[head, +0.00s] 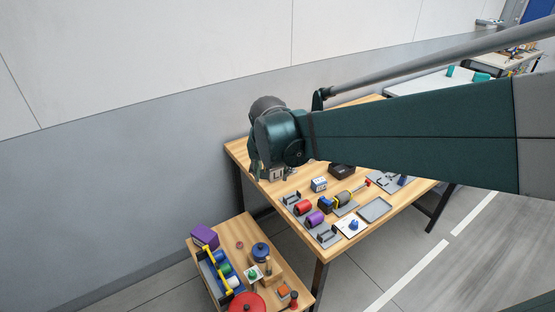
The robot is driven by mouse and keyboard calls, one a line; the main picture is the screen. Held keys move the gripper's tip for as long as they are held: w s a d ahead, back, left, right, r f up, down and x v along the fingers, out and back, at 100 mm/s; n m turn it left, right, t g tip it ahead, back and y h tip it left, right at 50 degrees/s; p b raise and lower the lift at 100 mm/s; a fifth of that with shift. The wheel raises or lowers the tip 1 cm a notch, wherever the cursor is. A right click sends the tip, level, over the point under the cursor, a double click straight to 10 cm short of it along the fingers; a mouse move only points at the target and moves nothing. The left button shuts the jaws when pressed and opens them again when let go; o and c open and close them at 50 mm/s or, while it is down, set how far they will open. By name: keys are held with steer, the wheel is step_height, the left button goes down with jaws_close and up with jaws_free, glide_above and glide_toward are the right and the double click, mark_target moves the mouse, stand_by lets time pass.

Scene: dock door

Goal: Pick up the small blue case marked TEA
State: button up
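A small blue-grey case (319,184) with a pale face stands on the wooden table, right of my gripper. It may be the TEA case, but any marking is too small to read. My gripper (256,171) hangs at the far left end of the table, below the dark green wrist. Its fingers are partly hidden by the wrist, and I cannot tell whether they are open or shut. A small grey item (277,175) lies just right of the fingers, partly covered by the wrist.
My arm hides the table's back.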

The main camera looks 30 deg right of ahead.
steer(key=w+d+f+m+g+h, duration=0.1)
steer(key=w+d+f+m, duration=0.2)
steer(key=d, duration=0.3)
steer(key=w+d+f+m+g, duration=0.1)
steer(key=w+d+f+m, duration=0.15)
steer(key=d, duration=0.45)
steer(key=m+g+p, duration=0.1)
steer(key=m+g, duration=0.2)
steer(key=m, duration=0.2)
glide_toward(319, 180)
steer(key=f, duration=0.2)
steer(key=shift+s+d+f+h, duration=0.25)
steer(key=shift+s+f+h, duration=0.15)
steer(key=shift+f, duration=0.05)
steer(key=shift+x, duration=1.3)
steer(key=shift+x, duration=2.6)
steer(key=shift+w+a, duration=0.1)
steer(key=shift+w, duration=0.1)
